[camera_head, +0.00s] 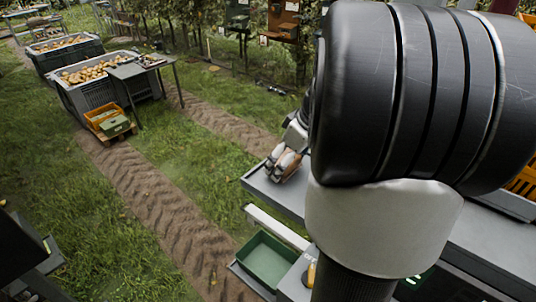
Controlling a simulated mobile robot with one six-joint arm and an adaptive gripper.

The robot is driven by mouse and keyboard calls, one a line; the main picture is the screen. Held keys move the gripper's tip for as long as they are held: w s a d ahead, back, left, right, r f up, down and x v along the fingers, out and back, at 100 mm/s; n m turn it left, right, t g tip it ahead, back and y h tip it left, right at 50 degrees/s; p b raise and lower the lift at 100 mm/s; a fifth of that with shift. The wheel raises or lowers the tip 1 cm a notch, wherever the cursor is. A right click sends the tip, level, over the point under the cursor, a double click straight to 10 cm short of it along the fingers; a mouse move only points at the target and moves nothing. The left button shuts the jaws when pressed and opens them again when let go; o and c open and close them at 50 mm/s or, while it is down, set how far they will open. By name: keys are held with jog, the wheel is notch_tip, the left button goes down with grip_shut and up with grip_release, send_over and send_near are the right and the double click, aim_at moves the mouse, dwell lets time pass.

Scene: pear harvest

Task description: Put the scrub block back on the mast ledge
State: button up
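My gripper (285,162) is small in the view, low over the left end of a grey deck (263,188). Its fingers point down and left. A brownish-orange patch (291,172) shows at the fingertips; it may be the scrub block, but I cannot tell whether it is held, touched or part of the fingers. The finger gap is not clear. My large black and white arm link covers the right middle of the view and hides much of the deck. I cannot make out the mast ledge for sure.
A green tray (267,261) sits at lower centre, by a white rail (277,228). A small orange-yellow object (311,273) stands right of it. Pear-filled bins (98,95), a side table (139,70) and an orange crate (107,119) are at upper left. Grass and dirt tracks lie between.

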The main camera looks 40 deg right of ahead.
jog(key=shift+f, duration=0.5)
jog(key=o, duration=1)
jog(key=shift+f, duration=0.1)
jog(key=shift+c, duration=0.2)
jog(key=shift+r, duration=0.2)
jog(key=v, duration=1.2)
